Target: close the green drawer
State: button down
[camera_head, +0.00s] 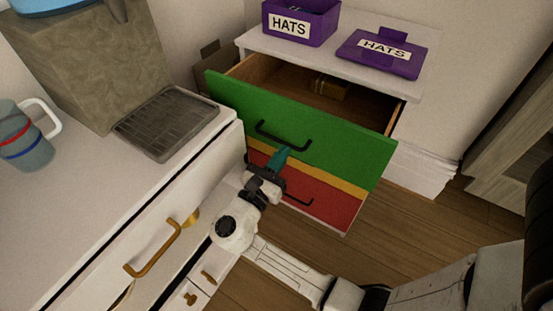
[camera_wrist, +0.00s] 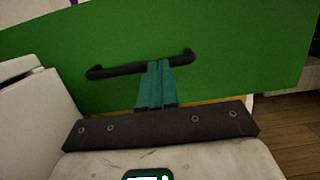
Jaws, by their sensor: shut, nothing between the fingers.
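The green drawer (camera_head: 340,137) is the top drawer of a white-topped chest and stands pulled out, its wooden inside showing behind the front. A black bar handle (camera_head: 283,139) is on its front; the handle also shows in the wrist view (camera_wrist: 110,72). My gripper (camera_head: 284,152), with teal fingers, is shut and empty, just in front of the green front and by the handle. In the wrist view my gripper (camera_wrist: 157,68) has its closed fingertips at the handle's middle, overlapping it. I cannot tell whether they touch it.
A yellow drawer (camera_head: 344,186) and a red drawer (camera_head: 325,200) sit below, closed. A small brown box (camera_head: 333,88) lies inside the green drawer. A purple HATS bin (camera_head: 322,24) and lid (camera_head: 379,57) are on top. A white counter (camera_head: 85,185) stands close at left; wooden floor (camera_head: 425,230) is free at right.

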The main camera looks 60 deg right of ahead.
jog(key=d+p, duration=0.1)
jog(key=d, duration=1.2)
jog(key=shift+w, duration=0.2)
jog(key=shift+d+r, duration=0.1)
jog(key=shift+d, duration=0.5)
jog(key=shift+d, duration=0.15)
